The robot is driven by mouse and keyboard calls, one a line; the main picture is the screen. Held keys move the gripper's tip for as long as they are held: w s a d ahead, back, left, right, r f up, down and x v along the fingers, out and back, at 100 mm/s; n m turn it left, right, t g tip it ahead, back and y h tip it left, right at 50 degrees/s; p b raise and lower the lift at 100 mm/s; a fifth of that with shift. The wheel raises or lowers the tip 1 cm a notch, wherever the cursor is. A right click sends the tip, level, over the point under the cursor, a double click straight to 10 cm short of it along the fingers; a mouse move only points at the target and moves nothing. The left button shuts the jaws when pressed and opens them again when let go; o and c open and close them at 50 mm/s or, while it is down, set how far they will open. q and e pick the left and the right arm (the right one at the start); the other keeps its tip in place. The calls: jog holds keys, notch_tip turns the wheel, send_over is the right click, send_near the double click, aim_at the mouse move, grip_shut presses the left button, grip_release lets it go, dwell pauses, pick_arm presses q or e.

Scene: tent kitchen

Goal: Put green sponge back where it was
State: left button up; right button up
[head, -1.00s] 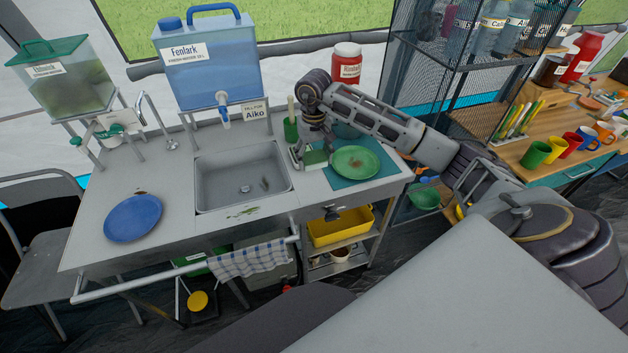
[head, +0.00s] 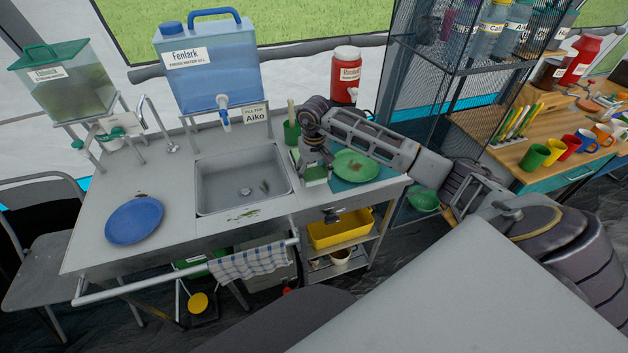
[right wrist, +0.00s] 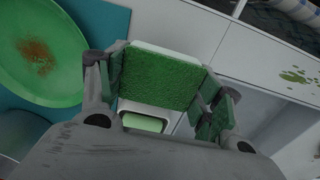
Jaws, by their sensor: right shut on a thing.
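The green sponge (head: 316,174) is between the fingers of my right gripper (head: 314,162), near the front right of the sink counter. In the right wrist view the sponge (right wrist: 160,76) shows its rough green face and a white edge. The gripper is shut on it. A small white holder-like thing with a pale green inside (right wrist: 145,122) shows just below the sponge in that view. Whether the sponge touches it or the counter, I cannot tell. My left gripper is not in view.
A green plate (head: 357,166) with a brown stain lies on a teal mat (head: 383,174) right beside the gripper. The sink (head: 243,182) is to the left, with a blue plate (head: 134,220) beyond. A green cup (head: 291,133) with a brush handle stands behind the gripper.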

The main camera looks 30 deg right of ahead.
aim_at(314, 174)
jog(key=shift+f, duration=1.65)
jog(key=shift+f, duration=0.15)
jog(key=o, duration=0.9)
jog(key=shift+r, duration=0.2)
jog(key=shift+r+b, duration=0.3)
jog(key=shift+r, duration=5.7)
